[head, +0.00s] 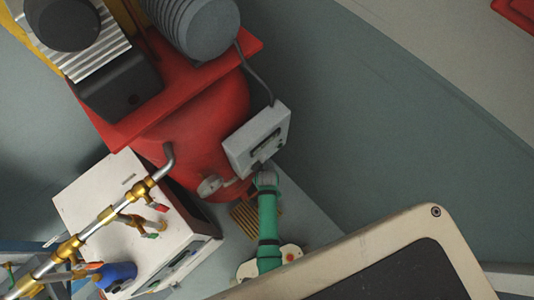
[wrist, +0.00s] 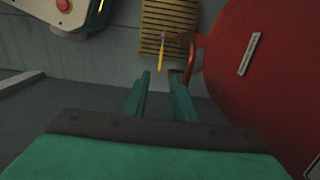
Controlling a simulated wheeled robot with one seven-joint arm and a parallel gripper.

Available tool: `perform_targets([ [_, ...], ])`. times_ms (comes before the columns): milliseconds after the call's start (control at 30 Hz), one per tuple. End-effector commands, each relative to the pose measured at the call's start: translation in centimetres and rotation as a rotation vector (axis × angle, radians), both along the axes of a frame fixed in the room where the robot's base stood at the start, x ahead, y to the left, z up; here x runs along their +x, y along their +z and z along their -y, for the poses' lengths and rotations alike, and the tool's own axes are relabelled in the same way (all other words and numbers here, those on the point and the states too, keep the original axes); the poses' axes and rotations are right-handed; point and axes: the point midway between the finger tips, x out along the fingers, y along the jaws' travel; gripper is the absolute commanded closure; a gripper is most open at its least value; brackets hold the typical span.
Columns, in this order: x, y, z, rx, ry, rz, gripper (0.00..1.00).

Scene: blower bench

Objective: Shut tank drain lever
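The tank drain lever (wrist: 162,52) is a thin yellow handle in the wrist view, by a copper-coloured pipe (wrist: 189,62) at the side of the red tank (wrist: 240,75). My gripper (wrist: 160,73) is open, its two green fingers pointing toward the lever. The lever's lower end lines up with the gap between the fingertips; I cannot tell how far beyond them it lies. Nothing is seen held. In the head view the red tank (head: 200,135) is seen from above; the lever and my gripper cannot be made out there.
A slatted yellow-brown grate (wrist: 168,22) lies behind the lever, and also shows in the head view (head: 243,220). A grey control box (head: 257,140) sits at the tank's right side. A white cabinet (head: 115,215) and brass-fitted pipe (head: 105,218) stand at left.

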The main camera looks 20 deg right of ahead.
Motion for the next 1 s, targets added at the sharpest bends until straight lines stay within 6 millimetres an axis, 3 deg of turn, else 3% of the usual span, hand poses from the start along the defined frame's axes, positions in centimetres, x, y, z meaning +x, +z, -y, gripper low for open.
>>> perform_targets([
  [600,-0.1,-8.7,0.0,0.001,0.001,-0.001,0.75],
  [1000,-0.1,-10.5,0.0,0.0,0.001,0.001,0.75],
])
